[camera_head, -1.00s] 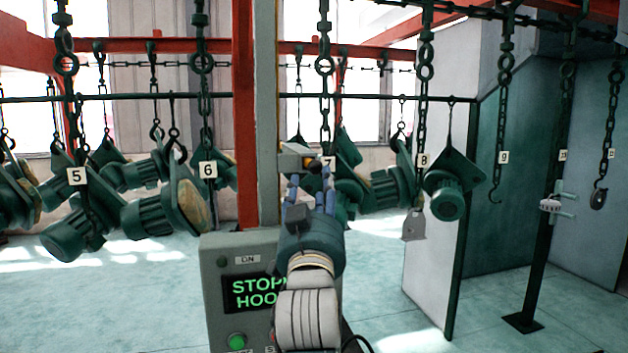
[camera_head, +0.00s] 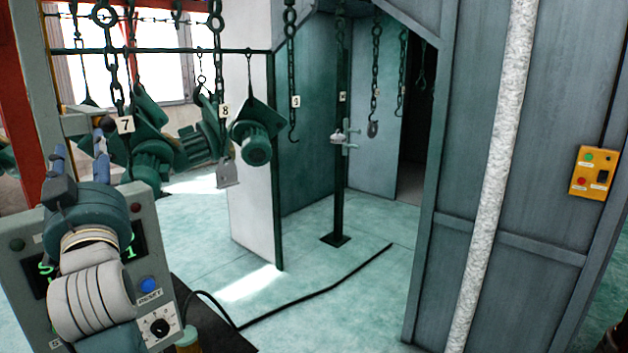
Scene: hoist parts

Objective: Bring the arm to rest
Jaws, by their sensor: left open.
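My left arm comes up from the lower left, with its white ribbed wrist and dark teal gripper body in front of a grey control box. My left gripper (camera_head: 82,155) is open and empty, its blue-grey fingers pointing up and away. The control box (camera_head: 28,228) has a green-lettered screen mostly hidden behind my gripper. A blue reset button (camera_head: 149,285) and a black rotary knob (camera_head: 160,327) show at its lower right. I cannot tell how far the gripper stands from the box. My right gripper is not in view.
Empty hooks, one at tag 9 (camera_head: 293,134), hang by a grey booth. A yellow button box (camera_head: 594,172) is on the right wall. A black cable (camera_head: 318,291) crosses the open floor.

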